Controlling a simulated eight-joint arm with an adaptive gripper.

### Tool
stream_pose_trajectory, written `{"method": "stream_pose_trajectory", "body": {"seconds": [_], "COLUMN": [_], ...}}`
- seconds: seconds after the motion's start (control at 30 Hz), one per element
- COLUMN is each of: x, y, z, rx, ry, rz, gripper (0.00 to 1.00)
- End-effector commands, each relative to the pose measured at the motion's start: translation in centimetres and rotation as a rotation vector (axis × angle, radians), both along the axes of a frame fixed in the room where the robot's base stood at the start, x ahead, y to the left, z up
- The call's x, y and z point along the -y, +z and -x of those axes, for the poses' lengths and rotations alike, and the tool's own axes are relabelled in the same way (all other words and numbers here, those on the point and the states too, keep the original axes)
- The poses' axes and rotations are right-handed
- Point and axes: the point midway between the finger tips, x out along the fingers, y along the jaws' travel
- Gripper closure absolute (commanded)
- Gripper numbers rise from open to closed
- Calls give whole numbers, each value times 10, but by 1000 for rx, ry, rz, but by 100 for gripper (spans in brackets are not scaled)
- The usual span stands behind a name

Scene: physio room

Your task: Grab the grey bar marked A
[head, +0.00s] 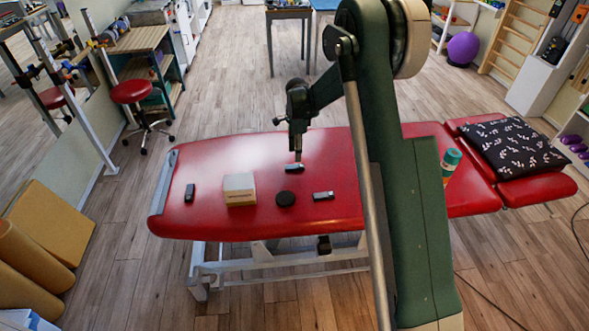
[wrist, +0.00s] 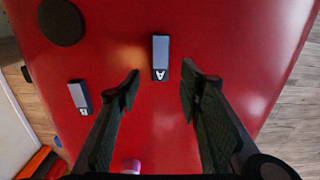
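The grey bar marked A (wrist: 160,58) lies flat on the red treatment table, its white letter facing up on the end nearer my gripper in the wrist view. It shows in the head view as a small dark bar (head: 294,168) just below my gripper (head: 297,157). In the wrist view my gripper (wrist: 160,82) is open and empty, one finger to each side of the bar's line. I cannot tell its exact height over the table. A second grey bar marked B (wrist: 80,97) lies to the left of A in the wrist view; the head view shows it too (head: 323,195).
The red table (head: 245,155) also holds a black disc (head: 285,198), a white box (head: 239,189), another dark bar (head: 190,192), a teal-capped container (head: 451,160) and a patterned pillow (head: 512,148). The surface right around bar A is clear.

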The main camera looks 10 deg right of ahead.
Motion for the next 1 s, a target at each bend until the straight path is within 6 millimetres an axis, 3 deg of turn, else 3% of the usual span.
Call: {"method": "stream_pose_trajectory", "body": {"seconds": [0.4,0.83,1.0], "x": [0,0,1], "y": [-23,-27,-39], "z": [0,0,-1], "rx": [0,0,0], "ry": [0,0,0], "rz": [0,0,0], "gripper": [63,63,63]}}
